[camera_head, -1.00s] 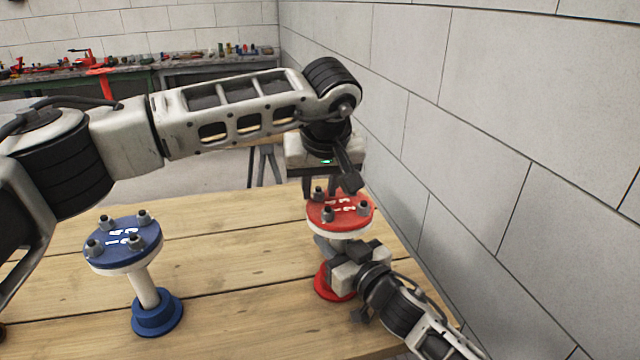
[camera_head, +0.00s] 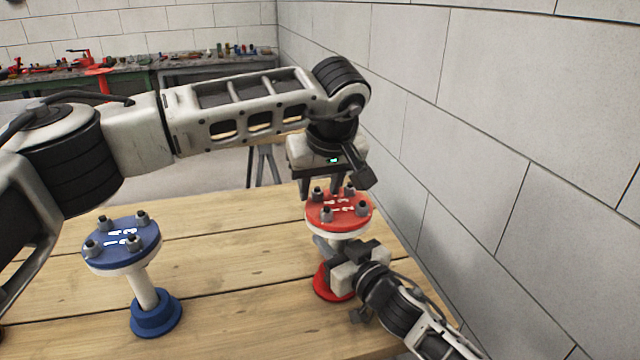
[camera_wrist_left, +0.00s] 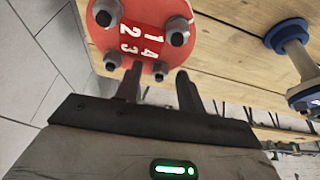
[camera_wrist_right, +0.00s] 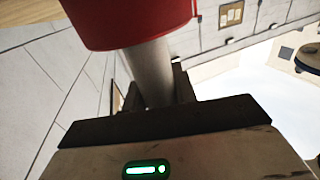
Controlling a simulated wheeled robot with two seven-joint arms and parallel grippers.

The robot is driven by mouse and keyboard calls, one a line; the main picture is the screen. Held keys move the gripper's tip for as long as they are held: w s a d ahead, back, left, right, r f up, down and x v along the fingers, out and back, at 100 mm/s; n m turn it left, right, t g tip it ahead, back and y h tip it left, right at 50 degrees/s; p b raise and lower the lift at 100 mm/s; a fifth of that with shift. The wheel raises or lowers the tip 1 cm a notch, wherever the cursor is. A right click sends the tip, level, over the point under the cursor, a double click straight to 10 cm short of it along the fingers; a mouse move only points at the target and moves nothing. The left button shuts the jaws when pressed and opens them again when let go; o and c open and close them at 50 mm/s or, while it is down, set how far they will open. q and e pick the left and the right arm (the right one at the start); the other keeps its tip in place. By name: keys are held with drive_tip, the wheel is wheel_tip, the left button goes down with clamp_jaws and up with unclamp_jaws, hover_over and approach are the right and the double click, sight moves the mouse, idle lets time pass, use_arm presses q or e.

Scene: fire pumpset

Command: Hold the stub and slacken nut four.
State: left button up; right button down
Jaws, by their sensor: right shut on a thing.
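The red-topped stub (camera_head: 338,212) stands on the table with several nuts on its numbered flange. My right gripper (camera_head: 345,262) is shut around its pale pipe below the flange. The right wrist view shows the pipe (camera_wrist_right: 152,75) between the fingers, with a red collar beyond. My left gripper (camera_head: 325,192) points down at the flange's back edge, open and empty. In the left wrist view, nut four (camera_wrist_left: 160,70), beside the figure 4, appears between its spread fingertips (camera_wrist_left: 160,78). Whether they touch it I cannot tell.
A blue stub (camera_head: 125,245) with similar nuts stands to the left on the wooden table (camera_head: 225,270). A block wall (camera_head: 500,150) runs close along the right side. A cluttered workbench (camera_head: 170,65) is at the back. The wood between the stubs is clear.

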use_arm(q)
drive_tip(key=shift+r, duration=0.1)
drive_tip(key=v, duration=1.2)
use_arm(e)
drive_tip(key=c, duration=1)
unclamp_jaws()
drive_tip(key=shift+c, duration=0.2)
